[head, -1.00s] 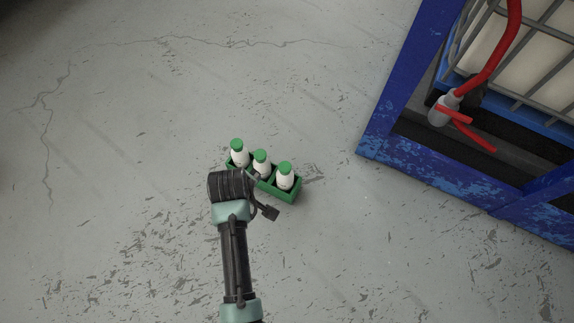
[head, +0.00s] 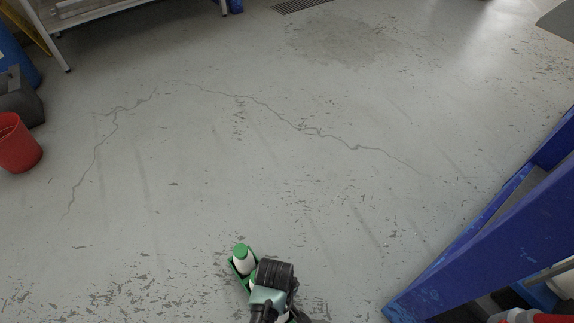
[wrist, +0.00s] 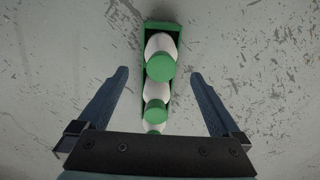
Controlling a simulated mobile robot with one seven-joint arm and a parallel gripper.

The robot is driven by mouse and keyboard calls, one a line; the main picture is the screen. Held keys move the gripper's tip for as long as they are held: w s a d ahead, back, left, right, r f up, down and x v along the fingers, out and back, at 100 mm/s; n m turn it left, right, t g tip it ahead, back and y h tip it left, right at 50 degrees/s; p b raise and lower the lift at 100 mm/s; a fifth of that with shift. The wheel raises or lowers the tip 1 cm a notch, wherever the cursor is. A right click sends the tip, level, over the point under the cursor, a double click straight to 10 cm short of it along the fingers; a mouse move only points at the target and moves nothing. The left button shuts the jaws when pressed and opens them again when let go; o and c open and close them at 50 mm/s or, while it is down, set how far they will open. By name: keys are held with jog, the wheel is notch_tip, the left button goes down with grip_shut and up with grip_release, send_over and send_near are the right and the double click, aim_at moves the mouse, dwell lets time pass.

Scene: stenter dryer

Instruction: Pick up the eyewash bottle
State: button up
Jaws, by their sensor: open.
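In the wrist view the farthest bottle (wrist: 161,56) is beyond the fingertips, a second bottle (wrist: 155,100) lies between the fingers, and a third (wrist: 153,127) is partly hidden by my gripper's body. My gripper (wrist: 158,75) is open above the row, its fingers on either side and apart from the bottles. In the head view one bottle (head: 243,260) shows clearly, and my arm hides most of the rest.
A blue frame (head: 500,230) stands on the floor at the right. A red bucket (head: 16,143) and a table (head: 110,12) are at the left and back left. The cracked grey floor between is clear.

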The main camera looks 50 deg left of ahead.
jog(key=f+b, duration=0.2)
jog(key=f, duration=0.1)
jog(key=f+b, duration=0.2)
jog(key=f, duration=0.1)
jog(key=shift+s+f, duration=0.2)
jog(key=shift+f, duration=0.1)
notch_tip(320, 180, down, 5)
jog(key=b, duration=0.4)
jog(key=shift+w+a+f+b, duration=0.1)
jog(key=shift+f+b, duration=0.05)
jog(key=shift+b, duration=0.25)
grip_shut()
